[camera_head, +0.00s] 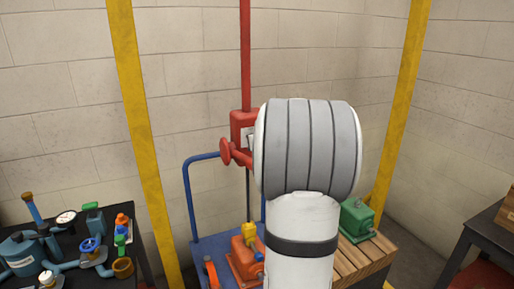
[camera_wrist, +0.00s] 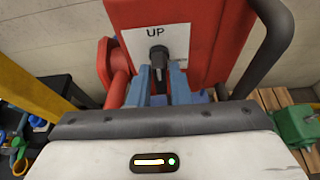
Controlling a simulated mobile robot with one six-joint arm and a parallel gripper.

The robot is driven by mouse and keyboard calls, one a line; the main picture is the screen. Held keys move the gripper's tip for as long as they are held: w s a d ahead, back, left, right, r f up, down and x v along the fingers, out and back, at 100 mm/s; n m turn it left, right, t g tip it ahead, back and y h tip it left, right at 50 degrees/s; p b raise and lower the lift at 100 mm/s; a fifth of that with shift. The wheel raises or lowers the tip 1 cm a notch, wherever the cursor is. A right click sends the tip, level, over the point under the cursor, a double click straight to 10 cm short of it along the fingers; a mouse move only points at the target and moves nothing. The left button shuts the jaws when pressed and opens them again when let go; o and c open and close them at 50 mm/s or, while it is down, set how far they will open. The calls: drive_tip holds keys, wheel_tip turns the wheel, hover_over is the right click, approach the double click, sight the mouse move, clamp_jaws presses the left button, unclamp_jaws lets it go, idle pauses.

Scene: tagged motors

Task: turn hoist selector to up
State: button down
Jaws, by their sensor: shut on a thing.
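The red hoist box (camera_head: 240,120) hangs on a red post, partly hidden behind my arm in the head view. In the wrist view the red box (camera_wrist: 205,30) carries a white plate (camera_wrist: 134,40) with the word UP. A small black selector (camera_wrist: 158,56) sits at the lower part of this plate, below the word. My gripper (camera_wrist: 160,78) is shut on the selector, one blue-grey finger on each side of its lever. The lever's lower part is hidden between the fingers. The head view does not show the fingers.
A red round-ended part (camera_head: 227,152) juts from the box's left side. A blue-railed cart (camera_head: 190,200) stands below with orange motors. A wooden pallet (camera_head: 362,258) bears a green motor (camera_head: 357,220). A dark table (camera_head: 120,283) with parts is at left. Yellow posts (camera_head: 140,110) flank the area.

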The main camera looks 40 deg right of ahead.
idle(0.6)
drive_tip(key=c, duration=1.5)
unclamp_jaws()
drive_tip(key=shift+o, duration=0.2)
drive_tip(key=v, duration=0.7)
drive_tip(key=shift+s+a+r, duration=0.15)
drive_tip(key=shift+s+a, duration=0.1)
drive_tip(key=shift+s, duration=0.1)
